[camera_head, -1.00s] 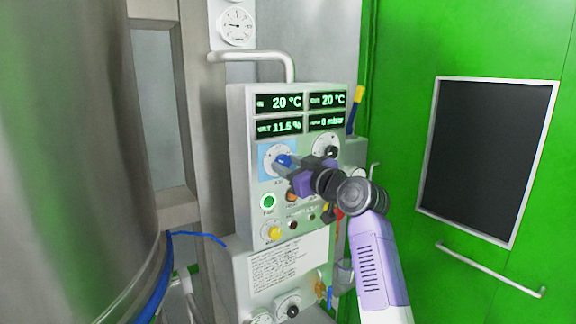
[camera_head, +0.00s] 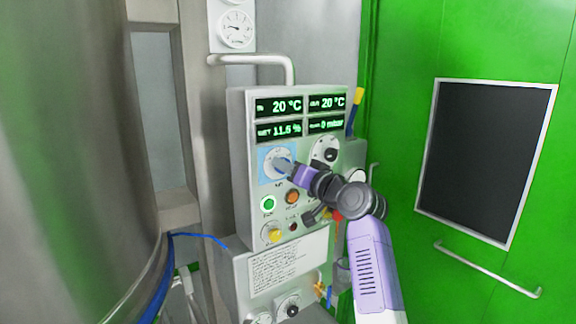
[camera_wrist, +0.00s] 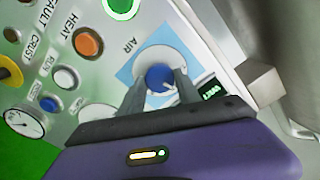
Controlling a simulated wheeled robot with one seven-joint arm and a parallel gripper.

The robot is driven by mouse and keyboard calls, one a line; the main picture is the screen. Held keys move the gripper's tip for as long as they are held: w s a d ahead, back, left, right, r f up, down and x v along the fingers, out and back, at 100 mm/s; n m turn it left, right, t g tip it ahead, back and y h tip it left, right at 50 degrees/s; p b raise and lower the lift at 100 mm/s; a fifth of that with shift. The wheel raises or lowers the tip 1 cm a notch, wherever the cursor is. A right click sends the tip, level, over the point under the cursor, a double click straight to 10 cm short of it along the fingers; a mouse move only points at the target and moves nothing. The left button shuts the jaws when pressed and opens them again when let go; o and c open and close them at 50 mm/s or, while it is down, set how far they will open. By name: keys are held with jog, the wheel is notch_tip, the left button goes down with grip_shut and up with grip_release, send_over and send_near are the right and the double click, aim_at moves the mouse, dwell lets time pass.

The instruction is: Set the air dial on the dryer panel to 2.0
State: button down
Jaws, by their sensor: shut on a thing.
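The air dial is a blue knob (camera_wrist: 160,77) on a white round scale with a light blue square behind it, labelled AIR in the wrist view. In the head view its scale (camera_head: 270,160) shows at the panel's left side, below the displays. My gripper (camera_wrist: 157,84) is shut on the knob, one finger on each side. In the head view my gripper (camera_head: 283,165) reaches the dial from the right and hides the knob. The dryer panel (camera_head: 240,150) is a grey upright box. The scale's numbers are too small to read.
A green lit button (camera_head: 268,204) and an orange button (camera_head: 292,196) sit just below the dial. A second dial (camera_head: 325,151) is to its right. A curved pipe handle (camera_head: 250,58) is above the panel. A large steel vessel (camera_head: 80,150) stands left.

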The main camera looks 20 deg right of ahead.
jog(key=shift+m+p, duration=0.4)
jog(key=shift+m, duration=0.8)
jog(key=shift+f, duration=0.1)
jog(key=c, duration=0.9)
grip_release()
jog(key=shift+o, duration=0.2)
jog(key=b+v, duration=0.1)
jog(key=v, duration=0.6)
jog(key=shift+s+d+b, duration=0.15)
jog(key=shift+s+b, duration=0.2)
jog(key=shift+b, duration=0.05)
